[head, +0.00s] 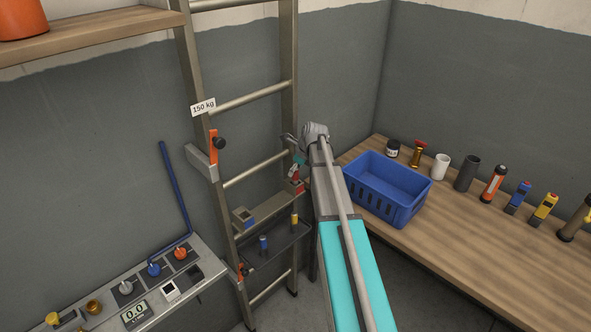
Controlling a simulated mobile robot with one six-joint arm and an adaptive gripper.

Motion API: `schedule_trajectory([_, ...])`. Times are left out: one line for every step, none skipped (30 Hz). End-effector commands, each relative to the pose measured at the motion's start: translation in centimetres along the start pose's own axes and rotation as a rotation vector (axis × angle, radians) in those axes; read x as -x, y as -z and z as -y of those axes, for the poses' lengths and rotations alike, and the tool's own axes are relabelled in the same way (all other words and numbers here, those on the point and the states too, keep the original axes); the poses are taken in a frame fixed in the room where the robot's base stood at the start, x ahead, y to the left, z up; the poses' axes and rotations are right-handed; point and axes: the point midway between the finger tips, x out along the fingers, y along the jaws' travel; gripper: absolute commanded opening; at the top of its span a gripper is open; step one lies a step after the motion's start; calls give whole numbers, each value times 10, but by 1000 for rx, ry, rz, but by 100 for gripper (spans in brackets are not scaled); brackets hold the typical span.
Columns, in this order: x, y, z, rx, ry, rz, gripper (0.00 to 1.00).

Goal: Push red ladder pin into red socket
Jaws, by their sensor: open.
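A metal ladder (287,80) stands against the grey wall. A small red piece (294,171), which looks like the red pin, is at its right rail. Just below it is a red block (297,187), which looks like the red socket, at the right end of a crossbar. I cannot tell how deep the pin sits in the socket. My gripper (294,151) is just above the red piece, small and partly hidden by my arm. It is open; I cannot tell whether it touches the pin.
A dark tray (277,244) below holds a blue pin (263,243) and a yellow pin (294,220). A blue crate (385,200) and several bottles and tools stand on the right bench (470,240). A control panel (205,262) is at left.

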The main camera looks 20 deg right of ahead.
Motion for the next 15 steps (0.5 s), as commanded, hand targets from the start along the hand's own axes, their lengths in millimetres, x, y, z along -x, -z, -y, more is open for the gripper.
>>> schedule_trajectory([1,0,0,0,0,0,75])
schedule_trajectory([2,-1,0,0,0,0,75])
schedule_trajectory([2,-1,0,0,0,0,75])
schedule_trajectory([3,-1,0,0,0,0,75])
schedule_trajectory([4,-2,0,0,0,0,75])
schedule_trajectory([6,-2,0,0,0,0,75])
schedule_trajectory([7,-3,0,0,0,0,75])
schedule_trajectory([9,-4,0,0,0,0,75])
schedule_trajectory([11,-5,0,0,0,0,75])
schedule_trajectory([13,-5,0,0,0,0,75])
schedule_trajectory([15,-6,0,0,0,0,75])
schedule_trajectory([18,-7,0,0,0,0,75])
schedule_trajectory([20,-8,0,0,0,0,75])
schedule_trajectory([22,-9,0,0,0,0,75])
schedule_trajectory([26,-11,0,0,0,0,75])
